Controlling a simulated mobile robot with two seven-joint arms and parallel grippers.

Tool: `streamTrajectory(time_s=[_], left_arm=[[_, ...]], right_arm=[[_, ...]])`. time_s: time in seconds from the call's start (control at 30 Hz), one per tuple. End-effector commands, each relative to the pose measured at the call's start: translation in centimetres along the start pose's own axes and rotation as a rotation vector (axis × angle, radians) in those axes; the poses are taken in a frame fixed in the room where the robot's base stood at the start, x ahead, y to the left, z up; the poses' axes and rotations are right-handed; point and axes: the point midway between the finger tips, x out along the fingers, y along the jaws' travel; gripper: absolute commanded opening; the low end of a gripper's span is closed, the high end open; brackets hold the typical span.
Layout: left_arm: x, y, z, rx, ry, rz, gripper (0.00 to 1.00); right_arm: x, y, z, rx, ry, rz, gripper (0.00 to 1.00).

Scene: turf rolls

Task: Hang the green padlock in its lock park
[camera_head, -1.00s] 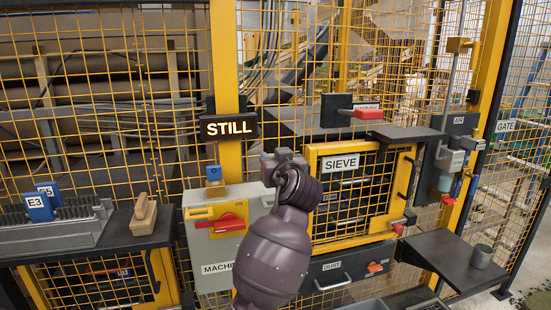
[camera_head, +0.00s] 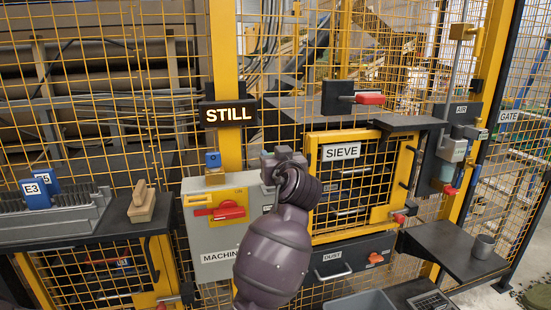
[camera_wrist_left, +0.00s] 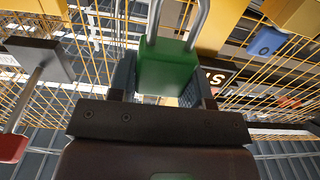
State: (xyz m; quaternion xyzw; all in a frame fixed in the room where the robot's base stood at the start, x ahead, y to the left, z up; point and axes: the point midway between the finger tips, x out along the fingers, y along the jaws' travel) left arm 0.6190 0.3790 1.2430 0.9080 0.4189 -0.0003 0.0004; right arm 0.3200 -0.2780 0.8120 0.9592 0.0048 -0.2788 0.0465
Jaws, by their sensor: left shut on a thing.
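The green padlock (camera_wrist_left: 167,67) is in the left wrist view, with its metal shackle pointing to the top of the picture. My left gripper (camera_wrist_left: 163,82) is shut on its body, a finger on each side. In the head view, my left gripper (camera_head: 278,163) is in front of the fence, right of the yellow post. My own arm hides its fingers there, and the padlock cannot be made out. I cannot tell which fitting is the green padlock's lock park. My right gripper is not in view.
A grey machine box (camera_head: 212,255) with a red switch handle (camera_head: 228,210) is left of my arm. The SIEVE door (camera_head: 400,180) and a black box with a red lever (camera_head: 369,98) are right.

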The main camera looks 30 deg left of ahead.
Motion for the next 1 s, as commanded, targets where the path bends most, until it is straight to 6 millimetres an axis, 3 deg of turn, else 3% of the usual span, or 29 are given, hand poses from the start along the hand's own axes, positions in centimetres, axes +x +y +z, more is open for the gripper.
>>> streamTrajectory(time_s=[0.53,1.0], left_arm=[[0.0,0.0,0.0,-0.001,-0.001,0.0,0.18],[-0.1,0.1,0.0,-0.002,-0.001,0.001,0.18]], right_arm=[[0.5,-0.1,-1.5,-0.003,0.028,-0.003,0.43],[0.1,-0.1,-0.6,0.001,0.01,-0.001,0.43]])
